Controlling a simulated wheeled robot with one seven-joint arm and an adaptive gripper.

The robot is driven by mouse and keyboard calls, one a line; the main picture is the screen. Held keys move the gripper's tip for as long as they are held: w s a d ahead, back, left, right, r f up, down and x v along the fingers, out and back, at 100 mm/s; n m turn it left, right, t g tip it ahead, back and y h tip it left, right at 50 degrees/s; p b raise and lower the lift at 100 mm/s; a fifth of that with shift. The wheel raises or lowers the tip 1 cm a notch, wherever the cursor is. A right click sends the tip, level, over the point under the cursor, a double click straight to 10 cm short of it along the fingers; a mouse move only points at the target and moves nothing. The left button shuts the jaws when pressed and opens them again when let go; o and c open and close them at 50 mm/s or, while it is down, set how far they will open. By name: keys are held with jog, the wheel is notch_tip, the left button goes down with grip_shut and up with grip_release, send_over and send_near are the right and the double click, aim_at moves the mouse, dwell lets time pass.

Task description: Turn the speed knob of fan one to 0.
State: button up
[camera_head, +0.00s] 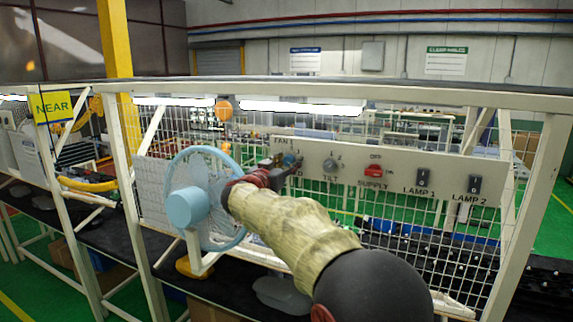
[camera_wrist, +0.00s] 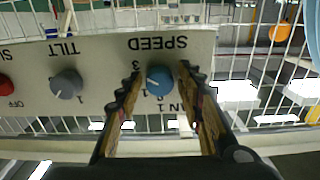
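The speed knob of fan one is the blue knob (camera_wrist: 160,82) under the upside-down word SPEED in the wrist view. It also shows as a small blue knob (camera_head: 290,159) at the left end of the panel in the head view. A small pale mark shows on its left side in the wrist view; which number it points at is hard to tell. My gripper (camera_wrist: 162,80) is open, with one toothed finger on each side of the knob and visible gaps. In the head view my gripper (camera_head: 278,166) partly covers the FAN 1 label area.
The panel (camera_head: 345,190) also carries a grey TILT knob (camera_wrist: 66,83), a red SUPPLY switch (camera_head: 374,171) and the LAMP 1 (camera_head: 423,177) and LAMP 2 (camera_head: 474,184) switches. A blue fan (camera_head: 186,208) stands left of my arm. Wire mesh surrounds the panel.

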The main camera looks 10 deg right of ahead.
jog(key=c, duration=0.8)
